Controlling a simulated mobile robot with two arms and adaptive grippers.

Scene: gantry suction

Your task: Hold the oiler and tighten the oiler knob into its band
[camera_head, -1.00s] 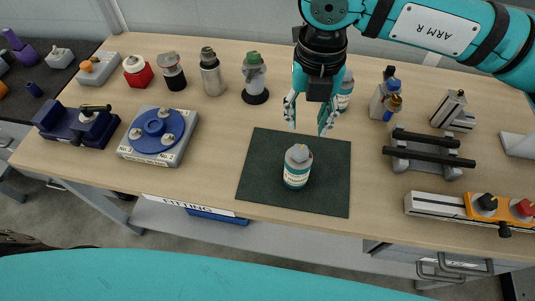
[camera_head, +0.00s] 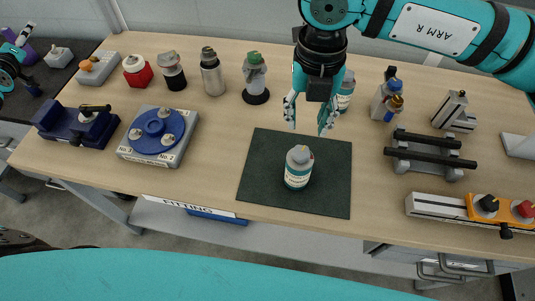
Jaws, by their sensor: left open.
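A small bottle with a grey cap and a white-and-teal label (camera_head: 298,167) stands upright on the dark green mat (camera_head: 260,180); I take it as the oiler, though its label is too small to read. Its knob and band cannot be made out clearly. My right gripper (camera_head: 310,117) hangs open and empty, fingers down, above and behind the bottle, apart from it. My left gripper (camera_head: 20,52) shows partly at the far left edge, open, well away from the bottle.
Several bottles stand along the back, one (camera_head: 346,92) partly behind my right gripper. A blue round fixture (camera_head: 159,131) sits left of the mat. A fixture with black bars (camera_head: 428,152) and an orange-ended rail (camera_head: 470,208) stand right. Bare wood surrounds the mat.

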